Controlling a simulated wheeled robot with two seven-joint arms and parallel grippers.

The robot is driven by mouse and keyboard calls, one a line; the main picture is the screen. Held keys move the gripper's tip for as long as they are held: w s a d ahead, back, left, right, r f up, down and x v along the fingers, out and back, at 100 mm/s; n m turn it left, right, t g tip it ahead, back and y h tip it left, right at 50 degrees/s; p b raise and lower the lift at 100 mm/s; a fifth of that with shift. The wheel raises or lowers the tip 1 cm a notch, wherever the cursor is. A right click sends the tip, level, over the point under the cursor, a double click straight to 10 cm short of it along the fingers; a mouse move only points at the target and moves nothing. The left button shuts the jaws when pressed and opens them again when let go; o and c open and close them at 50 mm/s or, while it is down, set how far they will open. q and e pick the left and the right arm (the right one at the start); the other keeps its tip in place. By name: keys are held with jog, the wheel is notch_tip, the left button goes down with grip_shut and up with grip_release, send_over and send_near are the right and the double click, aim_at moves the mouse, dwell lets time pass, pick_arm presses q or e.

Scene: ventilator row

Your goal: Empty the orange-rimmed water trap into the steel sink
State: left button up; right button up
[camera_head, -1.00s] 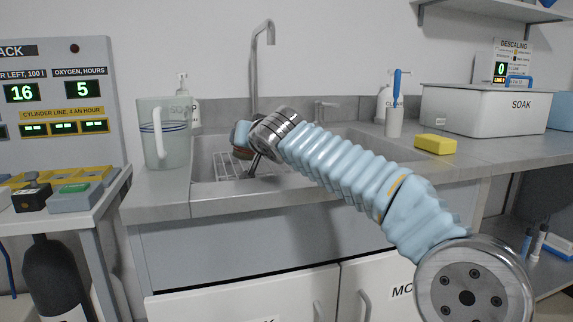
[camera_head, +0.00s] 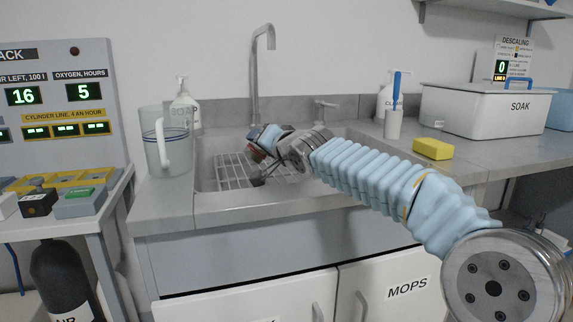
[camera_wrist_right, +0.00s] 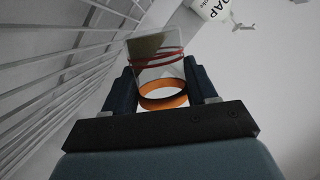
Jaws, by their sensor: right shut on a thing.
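The orange-rimmed water trap (camera_wrist_right: 163,97) is a clear cup with an orange band and a red line, held between the two dark fingers of my right gripper (camera_wrist_right: 163,88). It lies tilted in the right wrist view; a tan patch shows at its far end, and I cannot tell whether this is water. In the head view my right gripper (camera_head: 260,145) is over the steel sink (camera_head: 205,165), and the trap is mostly hidden there. My left gripper is not in view.
A wire rack (camera_head: 232,170) lies in the sink, below the tap (camera_head: 255,80). A clear jug (camera_head: 165,145) stands left of the sink, with a soap bottle (camera_head: 186,108) behind. A yellow sponge (camera_head: 432,149) and a white SOAK tub (camera_head: 475,110) are on the right counter.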

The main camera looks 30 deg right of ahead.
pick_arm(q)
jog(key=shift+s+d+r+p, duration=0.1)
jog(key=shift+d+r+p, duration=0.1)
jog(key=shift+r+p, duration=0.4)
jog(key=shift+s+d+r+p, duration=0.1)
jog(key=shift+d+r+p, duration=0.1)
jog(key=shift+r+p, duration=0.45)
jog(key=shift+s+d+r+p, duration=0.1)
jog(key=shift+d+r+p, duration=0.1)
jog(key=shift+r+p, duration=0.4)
pick_arm(e)
jog(key=shift+d+r+m+t+y, duration=0.15)
jog(key=shift+r+m+y, duration=0.1)
jog(key=shift+m, duration=0.45)
jog(key=shift+d+r+m+t+y, duration=0.15)
jog(key=shift+r+m, duration=0.1)
jog(key=shift+m, duration=0.45)
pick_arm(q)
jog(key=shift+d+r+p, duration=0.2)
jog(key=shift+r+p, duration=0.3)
pick_arm(e)
jog(key=shift+s+r+m, duration=0.1)
jog(key=shift+r+m, duration=0.15)
jog(key=shift+m, duration=0.45)
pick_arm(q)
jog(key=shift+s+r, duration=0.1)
pick_arm(e)
jog(key=shift+r+m+t, duration=0.1)
jog(key=shift+m+t, duration=0.2)
jog(key=shift+m, duration=0.1)
